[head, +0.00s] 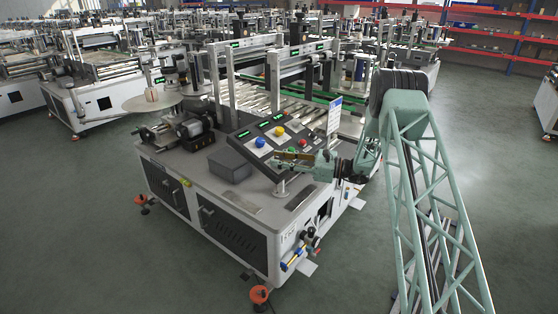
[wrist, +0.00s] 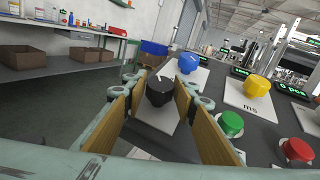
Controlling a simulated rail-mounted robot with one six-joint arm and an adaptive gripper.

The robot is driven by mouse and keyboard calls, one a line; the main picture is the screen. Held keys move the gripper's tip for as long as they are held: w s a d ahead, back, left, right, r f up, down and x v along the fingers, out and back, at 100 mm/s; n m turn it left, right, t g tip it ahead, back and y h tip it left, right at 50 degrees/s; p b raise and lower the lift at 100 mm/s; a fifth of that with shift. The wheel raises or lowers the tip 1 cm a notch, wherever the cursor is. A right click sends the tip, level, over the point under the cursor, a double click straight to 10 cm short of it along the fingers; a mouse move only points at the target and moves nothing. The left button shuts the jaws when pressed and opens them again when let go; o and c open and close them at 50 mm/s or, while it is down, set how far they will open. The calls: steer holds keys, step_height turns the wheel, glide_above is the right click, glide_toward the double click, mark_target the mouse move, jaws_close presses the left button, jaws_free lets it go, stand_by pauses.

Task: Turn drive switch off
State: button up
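The control panel (head: 246,140) slopes on top of the white labeller machine in the head view. In the wrist view a black rotary knob (wrist: 160,91) with a white pointer mark stands on a white plate (wrist: 150,124); I take it as the drive switch. My gripper (wrist: 161,84) has its two tan-padded fingers apart, one on each side of the knob. I cannot tell whether the pads touch it. In the head view my gripper (head: 278,158) is low over the panel's front edge, and the knob is hidden there.
A blue knob (wrist: 187,62), a yellow knob (wrist: 257,86), a green button (wrist: 231,123) and a red button (wrist: 297,150) are close by on the panel. A grey box (head: 229,166) sits left of the panel. Green displays (head: 244,134) line its upper part.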

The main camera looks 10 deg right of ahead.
steer(key=c, duration=0.4)
steer(key=shift+n+g+y+b, duration=0.3)
steer(key=shift+n+g+y, duration=0.1)
steer(key=shift+n+g, duration=0.65)
steer(key=o, duration=0.9)
steer(key=shift+c, duration=0.2)
steer(key=shift+d, duration=0.1)
steer(key=v, duration=1.1)
steer(key=shift+s+d, duration=0.15)
steer(key=shift+d, duration=0.25)
